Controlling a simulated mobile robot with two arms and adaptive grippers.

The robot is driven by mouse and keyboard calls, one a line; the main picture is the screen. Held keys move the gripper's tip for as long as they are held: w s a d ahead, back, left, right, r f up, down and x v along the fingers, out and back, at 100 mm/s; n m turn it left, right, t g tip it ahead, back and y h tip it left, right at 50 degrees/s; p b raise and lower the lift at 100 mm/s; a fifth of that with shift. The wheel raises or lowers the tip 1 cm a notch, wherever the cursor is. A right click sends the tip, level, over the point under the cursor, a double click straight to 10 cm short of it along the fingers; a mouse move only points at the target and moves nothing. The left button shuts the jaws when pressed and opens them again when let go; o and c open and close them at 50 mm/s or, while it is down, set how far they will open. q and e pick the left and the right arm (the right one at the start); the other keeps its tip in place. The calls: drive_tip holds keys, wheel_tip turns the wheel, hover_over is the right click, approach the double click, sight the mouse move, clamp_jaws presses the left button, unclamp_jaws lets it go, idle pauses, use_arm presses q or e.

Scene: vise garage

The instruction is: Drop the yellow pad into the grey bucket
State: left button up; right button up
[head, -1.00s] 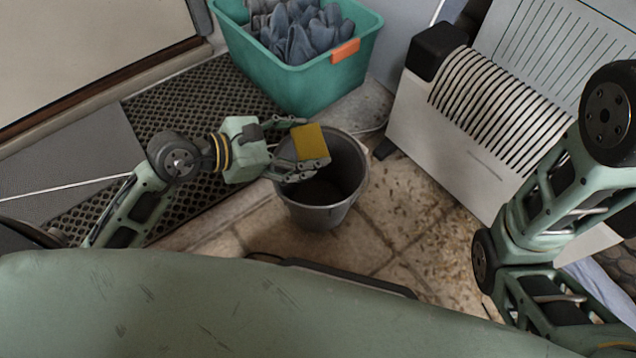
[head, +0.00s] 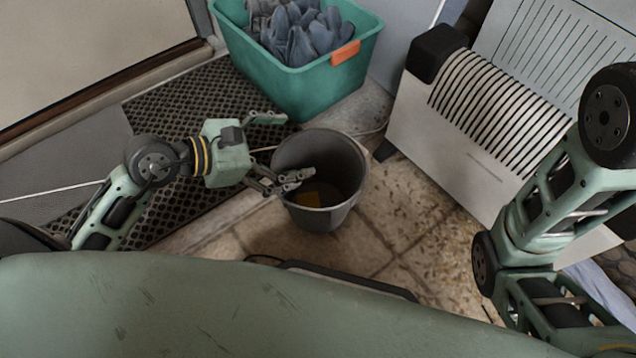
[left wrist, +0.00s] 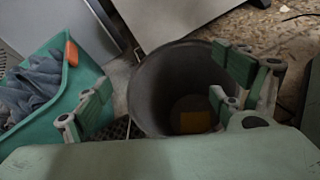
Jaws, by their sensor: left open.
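The grey bucket (head: 345,205) stands upright on the tiled floor near the middle of the head view. The yellow pad (head: 311,196) lies inside it, low down, partly hidden by my gripper's finger in the head view. In the left wrist view the pad (left wrist: 194,122) shows at the bottom of the bucket (left wrist: 150,92). My left gripper (head: 292,148) is open and empty at the bucket's left rim, with one finger reaching over the opening. It also shows spread wide in the left wrist view (left wrist: 165,95). The right arm shows at the right, but its gripper does not.
A teal bin (head: 305,92) with blue-grey cloths stands behind the bucket. A white heater (head: 470,135) stands to the right. A black perforated mat (head: 190,100) lies at the left. Tiled floor (head: 400,225) is clear to the right of the bucket.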

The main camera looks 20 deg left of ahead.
use_arm(q)
drive_tip(key=v, duration=0.8)
drive_tip(key=shift+s+a, duration=0.2)
drive_tip(key=shift+a, duration=0.05)
drive_tip(key=shift+r, duration=0.1)
